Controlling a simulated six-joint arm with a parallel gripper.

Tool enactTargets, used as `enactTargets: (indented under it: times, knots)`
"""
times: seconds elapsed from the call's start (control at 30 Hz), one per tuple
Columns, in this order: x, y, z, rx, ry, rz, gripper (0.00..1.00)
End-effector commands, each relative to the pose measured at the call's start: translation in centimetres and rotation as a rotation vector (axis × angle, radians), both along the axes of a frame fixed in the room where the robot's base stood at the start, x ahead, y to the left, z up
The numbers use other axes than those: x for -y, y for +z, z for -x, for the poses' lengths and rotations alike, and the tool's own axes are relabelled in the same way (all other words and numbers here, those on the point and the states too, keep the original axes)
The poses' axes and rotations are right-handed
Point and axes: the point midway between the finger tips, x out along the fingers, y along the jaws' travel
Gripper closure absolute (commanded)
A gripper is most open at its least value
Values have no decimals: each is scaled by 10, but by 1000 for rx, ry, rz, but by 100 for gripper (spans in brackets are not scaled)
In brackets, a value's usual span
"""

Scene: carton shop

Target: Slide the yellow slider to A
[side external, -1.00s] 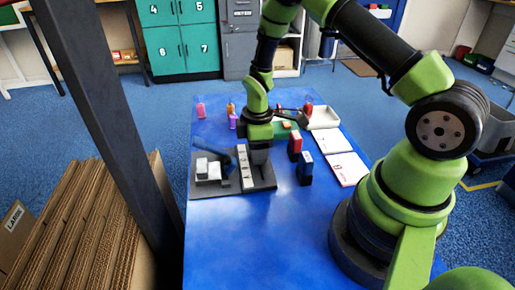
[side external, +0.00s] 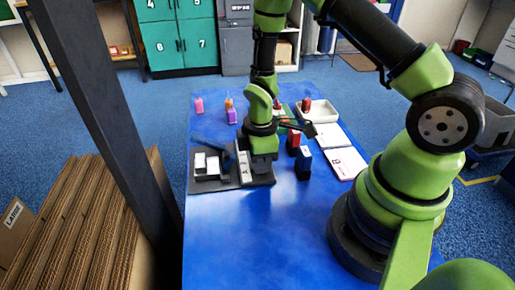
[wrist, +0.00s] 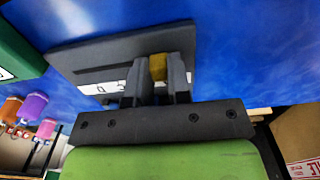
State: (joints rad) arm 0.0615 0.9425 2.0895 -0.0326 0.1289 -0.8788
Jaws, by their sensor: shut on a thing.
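The yellow slider (wrist: 158,67) shows between my fingertips in the wrist view. My gripper (wrist: 157,80) is shut on it, and the fingers hide its lower part. The slider sits on a dark grey panel (wrist: 90,58) with a white lettered strip (wrist: 100,88), partly covered by the fingers. The letters are too small or hidden to read surely. In the side view my gripper (side external: 263,168) stands low over the right part of the panel (side external: 230,184), just right of the white strip (side external: 243,168). The slider is hidden there.
White blocks (side external: 207,165) are on the panel's left part. The blue table's front (side external: 250,240) is clear.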

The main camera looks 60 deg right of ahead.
Motion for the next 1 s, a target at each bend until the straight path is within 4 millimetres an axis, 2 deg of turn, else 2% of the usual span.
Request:
enactTargets:
  times: [0.33,0.37,0.47,0.8,1.0]
  knots:
    - [-5,0,6,-5,2,-1,100]
    - [-6,0,6,-6,2,0,79]
    - [-5,0,6,-6,1,-1,56]
    - [-4,3,4,1,1,0,55]
    - [-4,28,3,6,-1,1,55]
